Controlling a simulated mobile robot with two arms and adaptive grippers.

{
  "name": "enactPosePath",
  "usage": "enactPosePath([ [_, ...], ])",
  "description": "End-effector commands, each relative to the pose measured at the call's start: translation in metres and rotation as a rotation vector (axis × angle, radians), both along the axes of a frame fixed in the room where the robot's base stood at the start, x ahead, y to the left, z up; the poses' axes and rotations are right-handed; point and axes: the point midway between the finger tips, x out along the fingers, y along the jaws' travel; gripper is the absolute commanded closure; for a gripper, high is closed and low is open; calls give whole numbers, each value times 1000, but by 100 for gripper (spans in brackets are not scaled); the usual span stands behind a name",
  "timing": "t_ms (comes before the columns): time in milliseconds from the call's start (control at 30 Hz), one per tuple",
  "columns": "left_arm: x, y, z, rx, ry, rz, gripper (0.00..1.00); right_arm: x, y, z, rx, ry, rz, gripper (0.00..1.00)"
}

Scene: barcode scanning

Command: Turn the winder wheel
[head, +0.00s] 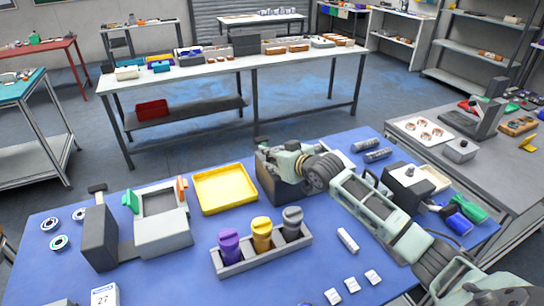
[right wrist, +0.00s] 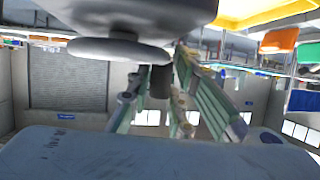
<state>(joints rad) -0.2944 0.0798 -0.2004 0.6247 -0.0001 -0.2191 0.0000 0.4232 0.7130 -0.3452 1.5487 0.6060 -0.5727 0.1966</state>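My right arm reaches in from the lower right of the head view. Its gripper (head: 276,160) is over a dark box-shaped device (head: 284,188) near the table's middle and hides much of it. In the right wrist view a grey round disc (right wrist: 112,49), which looks like the winder wheel, is at the top. A short dark knob (right wrist: 160,82) is beside it. The pale green fingers of my right gripper (right wrist: 164,88) stand on both sides of the knob. I cannot tell whether they touch it. My left gripper is not in view.
On the blue table (head: 345,218) are a yellow tray (head: 225,188), a rack with purple, yellow and grey containers (head: 262,258), and a grey machine (head: 162,230) at left. A black-and-white device (head: 405,185) is right of my arm.

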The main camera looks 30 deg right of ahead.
Motion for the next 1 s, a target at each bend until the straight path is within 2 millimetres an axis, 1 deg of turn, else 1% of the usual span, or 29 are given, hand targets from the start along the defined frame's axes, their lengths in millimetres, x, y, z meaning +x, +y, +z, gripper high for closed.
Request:
enactPosePath([
  [33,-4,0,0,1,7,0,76,0,0,0,0,0,0,88],
  [167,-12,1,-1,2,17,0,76,0,-1,0,-1,0,-1,99],
  [200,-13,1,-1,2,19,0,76,0,-1,0,-1,0,-1,100],
  [467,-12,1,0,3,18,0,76,0,0,1,-2,-1,-8,100],
  [633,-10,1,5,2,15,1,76,2,1,2,1,-1,-46,100],
  [767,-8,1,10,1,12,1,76,4,3,2,3,-1,-102,100],
  [1000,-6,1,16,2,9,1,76,12,6,1,9,0,-263,100],
])
